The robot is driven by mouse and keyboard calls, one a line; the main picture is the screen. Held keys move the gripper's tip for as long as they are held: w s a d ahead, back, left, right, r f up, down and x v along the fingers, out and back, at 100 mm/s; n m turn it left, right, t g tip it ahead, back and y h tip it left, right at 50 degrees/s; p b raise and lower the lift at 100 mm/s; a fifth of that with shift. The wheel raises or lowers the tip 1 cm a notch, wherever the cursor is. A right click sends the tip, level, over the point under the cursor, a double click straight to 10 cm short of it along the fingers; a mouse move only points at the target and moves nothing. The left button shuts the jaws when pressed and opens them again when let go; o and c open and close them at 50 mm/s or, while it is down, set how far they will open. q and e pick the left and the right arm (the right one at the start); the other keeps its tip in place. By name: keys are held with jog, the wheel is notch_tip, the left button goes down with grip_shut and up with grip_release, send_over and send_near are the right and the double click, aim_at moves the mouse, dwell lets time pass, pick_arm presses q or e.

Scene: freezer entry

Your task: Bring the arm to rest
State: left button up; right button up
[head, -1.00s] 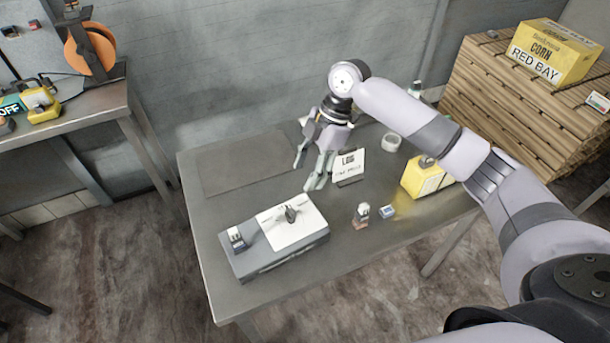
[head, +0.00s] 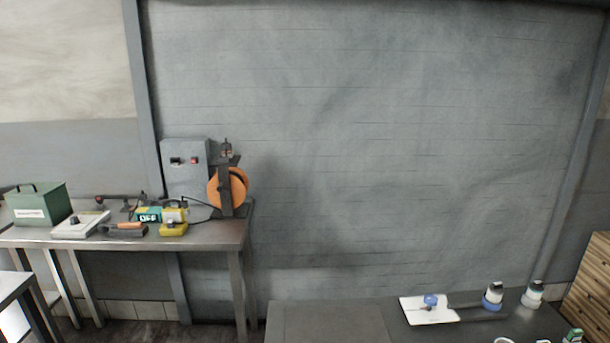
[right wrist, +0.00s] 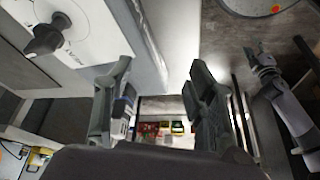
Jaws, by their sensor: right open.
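In the right wrist view my right gripper (right wrist: 162,100) is open, with its two fingers well apart and nothing gripped between them. A light grey box with a white plate (right wrist: 85,25) and a dark knob (right wrist: 45,38) is at the upper left, beside the left finger. A small blue and white item (right wrist: 121,112) shows by the left finger; I cannot tell whether they touch. At the right edge is a pale arm (right wrist: 297,115), probably my left one, with a dark end (right wrist: 263,62) too small to read. Neither arm shows in the head view.
A metal bench (head: 215,236) with tools and an orange reel (head: 228,188) stands left. Wooden slats (head: 595,275) are at the right edge.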

jog(key=s+d+m+t+h, duration=0.2)
jog(key=s+d+m+h, duration=0.2)
jog(key=s+d+m, duration=0.75)
jog(key=s+a+f+g+b, duration=0.1)
jog(key=s+f, duration=0.1)
jog(key=f, duration=1.2)
jog(key=s+a+f+b, duration=0.1)
jog(key=f, duration=1.2)
jog(key=s+d+f+g, duration=0.1)
jog(key=s+d+f, duration=0.2)
jog(key=s+f, duration=1.4)
notch_tip(320, 180, down, 2)
jog(key=shift+s+b, duration=0.35)
jog(key=shift+b, duration=0.1)
